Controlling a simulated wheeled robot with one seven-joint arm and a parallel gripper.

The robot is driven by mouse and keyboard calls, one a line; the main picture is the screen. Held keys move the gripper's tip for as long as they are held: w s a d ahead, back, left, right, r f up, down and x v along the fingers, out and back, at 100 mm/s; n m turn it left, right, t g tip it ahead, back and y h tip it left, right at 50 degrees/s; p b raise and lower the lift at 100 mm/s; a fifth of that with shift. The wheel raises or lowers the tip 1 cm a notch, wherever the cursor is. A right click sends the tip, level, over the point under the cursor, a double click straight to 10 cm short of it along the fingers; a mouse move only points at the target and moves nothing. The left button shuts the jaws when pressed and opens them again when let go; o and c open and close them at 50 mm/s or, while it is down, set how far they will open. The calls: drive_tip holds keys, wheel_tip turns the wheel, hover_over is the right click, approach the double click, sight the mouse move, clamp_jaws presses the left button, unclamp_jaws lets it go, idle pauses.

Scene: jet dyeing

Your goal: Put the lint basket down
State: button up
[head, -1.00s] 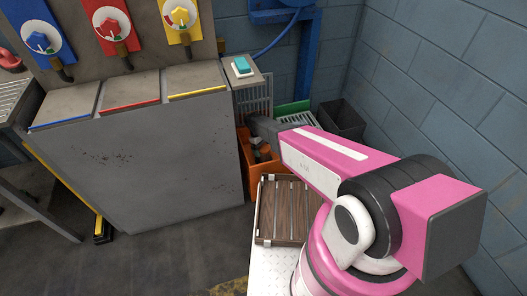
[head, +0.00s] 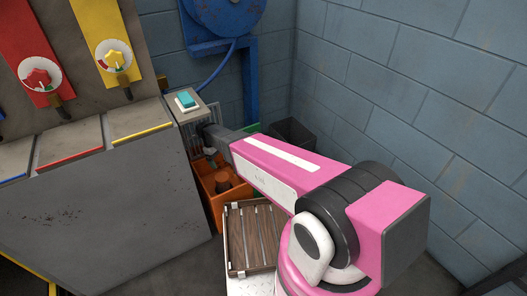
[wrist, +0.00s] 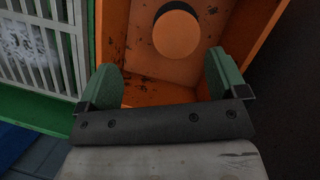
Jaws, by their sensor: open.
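A round, dark-rimmed thing (wrist: 177,32) with a brown-orange top stands inside an orange bin (wrist: 250,50); I take it to be the lint basket, though its side is mostly hidden. In the head view it shows as a short brown cylinder (head: 223,178) in the orange bin (head: 213,203). My gripper (wrist: 162,82) is open, its two green fingers apart with only the bin's orange inside visible between them. The round thing lies beyond the fingertips, apart from them. In the head view my gripper (head: 211,146) is above the bin, partly lost against the machine.
A pale grating (wrist: 38,45) with white flecks in a green frame lies left of the bin. A slatted wooden tray (head: 252,237) is in front of the bin. A grey machine (head: 100,215) stands left, a dark bin (head: 295,138) behind, and a block wall (head: 420,90) right.

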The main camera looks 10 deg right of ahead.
drive_tip(key=s+d+r+m+t+y, duration=0.1)
drive_tip(key=s+d+r+m, duration=0.3)
drive_tip(key=s+d+r, duration=0.3)
drive_tip(key=s+d+r+m+t+y, duration=0.1)
drive_tip(key=s+d+r+m, duration=0.4)
drive_tip(key=d, duration=1.3)
wheel_tip(320, 180, up, 4)
drive_tip(key=shift+s+d+r+t+y, duration=0.1)
drive_tip(key=shift+s+d+t+y, duration=0.15)
drive_tip(key=shift+s+y, duration=0.55)
drive_tip(key=shift+s, duration=0.15)
